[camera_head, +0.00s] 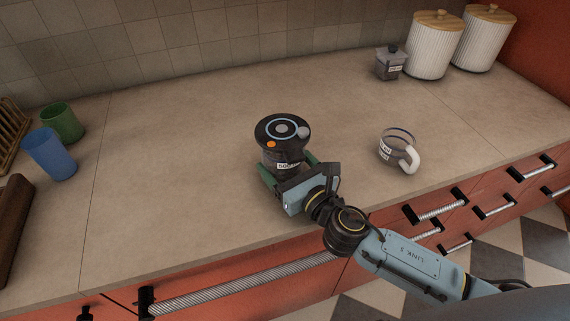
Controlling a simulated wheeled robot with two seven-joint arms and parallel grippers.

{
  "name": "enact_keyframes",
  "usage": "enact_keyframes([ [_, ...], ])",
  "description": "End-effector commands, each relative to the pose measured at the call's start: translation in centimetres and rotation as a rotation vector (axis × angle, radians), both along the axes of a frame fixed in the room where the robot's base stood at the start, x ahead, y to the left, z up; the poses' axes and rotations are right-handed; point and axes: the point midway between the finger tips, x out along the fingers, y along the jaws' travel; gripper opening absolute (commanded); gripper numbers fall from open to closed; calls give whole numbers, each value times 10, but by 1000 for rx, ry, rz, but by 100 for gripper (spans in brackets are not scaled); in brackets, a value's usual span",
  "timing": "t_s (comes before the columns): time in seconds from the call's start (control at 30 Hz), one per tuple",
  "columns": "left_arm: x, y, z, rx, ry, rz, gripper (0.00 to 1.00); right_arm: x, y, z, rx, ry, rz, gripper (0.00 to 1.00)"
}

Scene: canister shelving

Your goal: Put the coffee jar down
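The coffee jar (281,154), a dark round jar with a pale label, is on the near middle part of the counter. Its wide black lid carries a blue ring, an orange dot and a grey knob. My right gripper (290,170) comes in from the lower right, with green fingers on either side of the jar's body, and looks shut on it. The jar looks upright. Its base is hidden behind the gripper, so I cannot tell whether it touches the counter. My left gripper is not in view.
The counter (190,150) is clear around the jar. A small grey canister (390,64) and white canisters (434,46) stand at the back right. Blue (49,155) and green cups (63,122) stand left. Drawers line the front.

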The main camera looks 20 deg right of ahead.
Motion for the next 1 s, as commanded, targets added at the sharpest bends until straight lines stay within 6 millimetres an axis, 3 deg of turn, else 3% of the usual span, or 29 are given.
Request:
enact_keyframes([
  [0.23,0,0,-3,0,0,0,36,1,0,-1,1,-5,0,33],
  [0.27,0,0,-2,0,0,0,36,0,0,-3,1,0,0,81],
  [0.4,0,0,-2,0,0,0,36,0,0,-2,1,0,0,100],
  [0.73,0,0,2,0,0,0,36,0,0,3,0,-1,1,100],
  [1.0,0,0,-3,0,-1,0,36,-44,-13,-1,-1,3,2,100],
])
